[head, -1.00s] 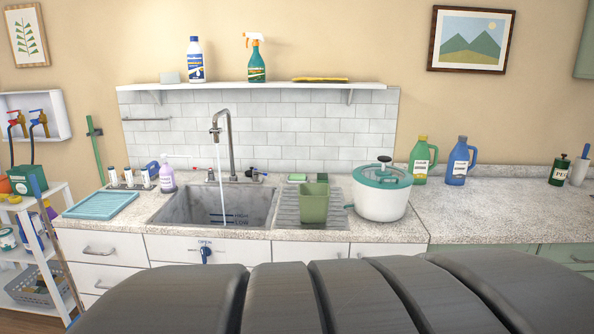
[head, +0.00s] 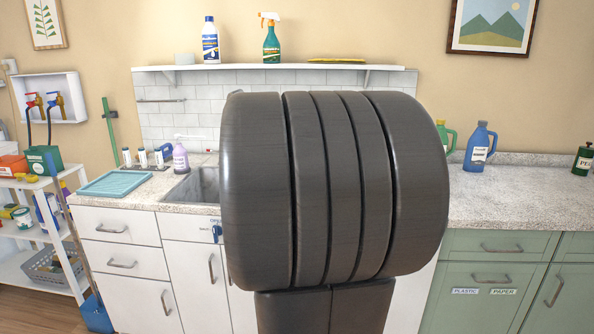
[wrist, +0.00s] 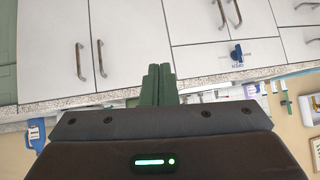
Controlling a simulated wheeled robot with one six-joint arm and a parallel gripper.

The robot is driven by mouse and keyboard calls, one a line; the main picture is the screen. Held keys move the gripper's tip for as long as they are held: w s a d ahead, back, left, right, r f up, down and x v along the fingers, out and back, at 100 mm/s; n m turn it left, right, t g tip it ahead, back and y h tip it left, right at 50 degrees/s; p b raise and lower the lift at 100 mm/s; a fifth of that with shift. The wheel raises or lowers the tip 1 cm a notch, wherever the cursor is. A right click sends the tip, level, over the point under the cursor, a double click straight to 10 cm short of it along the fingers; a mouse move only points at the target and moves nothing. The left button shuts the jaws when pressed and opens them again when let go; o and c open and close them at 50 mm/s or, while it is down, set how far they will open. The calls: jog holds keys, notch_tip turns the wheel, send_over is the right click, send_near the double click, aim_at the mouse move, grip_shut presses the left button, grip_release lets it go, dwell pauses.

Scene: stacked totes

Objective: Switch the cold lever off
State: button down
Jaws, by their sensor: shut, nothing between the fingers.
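The cold lever and the tap are hidden behind my arm in the head view, and I cannot make them out in the wrist view. Only the left part of the sink (head: 200,187) shows in the head view. My gripper (wrist: 158,85) shows in the wrist view as two green fingers side by side, shut and empty, overlapping the counter edge in the picture. In the head view my gripper is hidden behind the arm. Whether the water runs now cannot be seen.
A blue knob (head: 216,233) sits on the cabinet front below the sink and also shows in the wrist view (wrist: 237,54). A blue jug (head: 479,148) stands at the right. A shelf (head: 220,69) with bottles hangs above.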

jog(key=w+d+m+t+h+b, duration=0.2)
jog(key=w+m+h+b, duration=0.2)
jog(key=h, duration=0.4)
jog(key=w+d+m+t+h+b, duration=0.2)
jog(key=w+d+m+h+b, duration=0.1)
jog(key=w+h, duration=0.5)
jog(key=w+m+b, duration=0.1)
jog(key=m, duration=0.1)
jog(key=shift+r+m+t, duration=0.3)
jog(key=shift+m+t, duration=0.1)
jog(key=shift+r, duration=0.15)
